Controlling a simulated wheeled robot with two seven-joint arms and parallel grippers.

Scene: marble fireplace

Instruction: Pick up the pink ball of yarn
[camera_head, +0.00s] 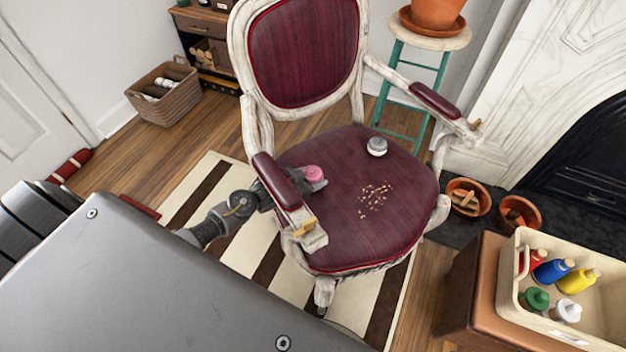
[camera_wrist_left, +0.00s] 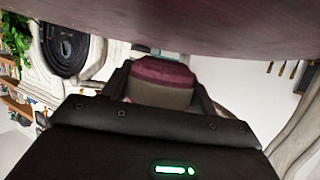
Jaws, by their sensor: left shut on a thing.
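The pink ball of yarn (camera_head: 313,173) is at the left part of the dark red chair seat (camera_head: 335,235), just behind the left armrest. My left gripper (camera_head: 317,182) reaches in from the left past that armrest and is shut on the yarn. In the left wrist view the yarn (camera_wrist_left: 160,85) sits between the two dark fingers, dark pink with a beige band, and the seat (camera_wrist_left: 200,25) spans the top of the picture. I cannot tell whether the yarn touches the seat. My right gripper is not in view.
The left armrest (camera_head: 277,181) is close to my left arm. A grey and white ball (camera_head: 377,146) and scattered crumbs (camera_head: 372,198) lie on the seat. A cream bin of bottles (camera_head: 508,290) stands at the right, a plant stool (camera_head: 430,40) behind.

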